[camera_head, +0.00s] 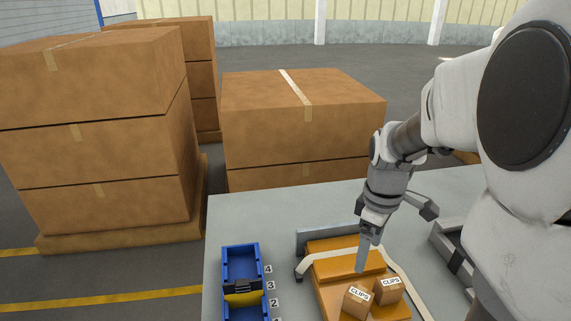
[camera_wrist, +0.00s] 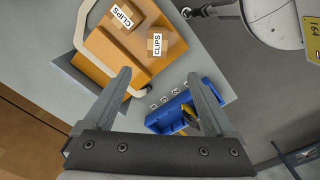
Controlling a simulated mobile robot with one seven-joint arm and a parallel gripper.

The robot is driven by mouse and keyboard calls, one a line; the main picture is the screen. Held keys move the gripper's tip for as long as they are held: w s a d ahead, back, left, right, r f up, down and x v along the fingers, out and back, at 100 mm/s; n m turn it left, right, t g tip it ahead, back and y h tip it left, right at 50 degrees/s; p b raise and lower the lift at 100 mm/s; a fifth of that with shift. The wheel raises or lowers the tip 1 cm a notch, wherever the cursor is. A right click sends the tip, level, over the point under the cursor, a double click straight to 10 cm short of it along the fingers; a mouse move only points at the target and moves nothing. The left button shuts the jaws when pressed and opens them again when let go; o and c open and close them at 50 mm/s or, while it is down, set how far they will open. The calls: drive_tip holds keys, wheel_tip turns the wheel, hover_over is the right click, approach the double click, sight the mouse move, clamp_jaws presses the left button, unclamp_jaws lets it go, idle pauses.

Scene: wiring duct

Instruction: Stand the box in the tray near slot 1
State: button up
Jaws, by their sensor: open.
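Two small brown boxes labelled CLIPS, the left one (camera_head: 355,303) and the right one (camera_head: 389,291), rest on an orange case. Both also show in the wrist view, one at upper left (camera_wrist: 118,18) and one to its right (camera_wrist: 156,44). The blue tray (camera_head: 226,264) stands left of the case, with numbers 4, 3 and 2 readable along its right side; its near end is cut off. Part of the tray shows in the wrist view (camera_wrist: 160,122). My gripper (camera_wrist: 157,76) is open and empty. In the head view my gripper (camera_head: 361,269) is over the case, behind the boxes.
The orange case (camera_head: 335,265) has a pale curved handle or strap (camera_head: 325,255) around it. A dark piece (camera_head: 241,286) and a yellow piece (camera_head: 243,299) sit in the tray. Grey table (camera_head: 228,215) is bare behind the tray. Large cartons (camera_head: 300,115) stand beyond the table.

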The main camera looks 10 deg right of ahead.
sight(359, 294)
drive_tip(key=f, duration=1.2)
drive_tip(key=shift+w+d+f, duration=0.15)
drive_tip(key=shift+d+f, duration=0.1)
drive_tip(key=shift+f, duration=0.1)
drive_tip(key=shift+w+d+f, duration=0.1)
drive_tip(key=shift+f, duration=2.8)
drive_tip(key=shift+c, duration=0.2)
clamp_jaws()
